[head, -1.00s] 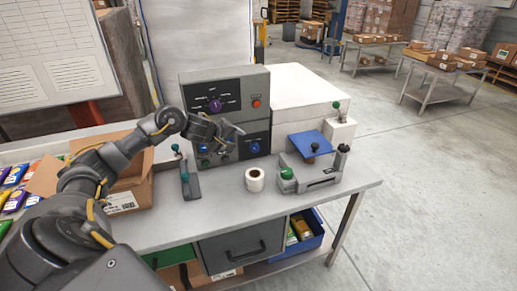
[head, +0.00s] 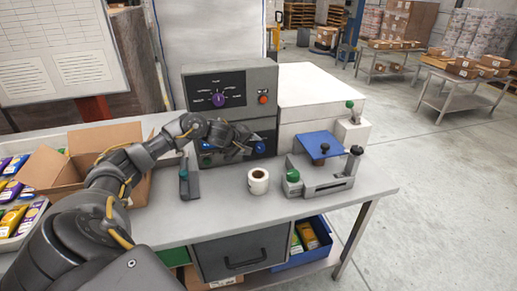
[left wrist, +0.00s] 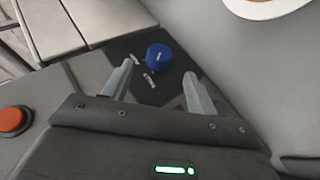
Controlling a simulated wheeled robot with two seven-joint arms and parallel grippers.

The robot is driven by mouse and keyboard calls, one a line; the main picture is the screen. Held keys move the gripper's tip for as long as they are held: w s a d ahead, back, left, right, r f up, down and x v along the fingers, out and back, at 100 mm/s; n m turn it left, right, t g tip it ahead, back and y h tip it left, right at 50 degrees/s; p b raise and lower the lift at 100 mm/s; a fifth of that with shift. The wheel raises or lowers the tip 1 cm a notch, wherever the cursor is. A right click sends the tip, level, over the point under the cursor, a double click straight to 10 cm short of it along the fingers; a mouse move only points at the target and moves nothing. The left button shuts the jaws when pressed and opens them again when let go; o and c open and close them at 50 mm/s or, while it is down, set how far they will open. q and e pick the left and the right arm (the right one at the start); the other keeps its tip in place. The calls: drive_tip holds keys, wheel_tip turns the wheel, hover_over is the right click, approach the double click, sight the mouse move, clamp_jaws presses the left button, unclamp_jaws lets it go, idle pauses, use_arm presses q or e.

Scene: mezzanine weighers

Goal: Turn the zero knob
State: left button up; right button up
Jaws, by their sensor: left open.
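A grey control box (head: 262,78) stands at the back of the bench. A blue knob (head: 260,147) sits on its dark lower panel, at the right; it also shows in the left wrist view (left wrist: 159,56), with small white marks beside it that I cannot read. My left gripper (head: 247,142) is just left of this knob in the head view. In the left wrist view its open fingers (left wrist: 155,85) point toward the panel, with the knob beyond the gap and apparently untouched. My right gripper is out of view.
A purple dial (head: 218,100) and a red button (head: 263,99) are on the upper panel. A white roll (head: 258,182), a grey device with a green knob (head: 318,184) and an open carton (head: 65,165) are on the bench. The right front of the bench is clear.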

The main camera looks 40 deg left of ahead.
sight(259, 148)
use_arm(q)
drive_tip(key=x, duration=0.5)
drive_tip(key=shift+x, duration=1)
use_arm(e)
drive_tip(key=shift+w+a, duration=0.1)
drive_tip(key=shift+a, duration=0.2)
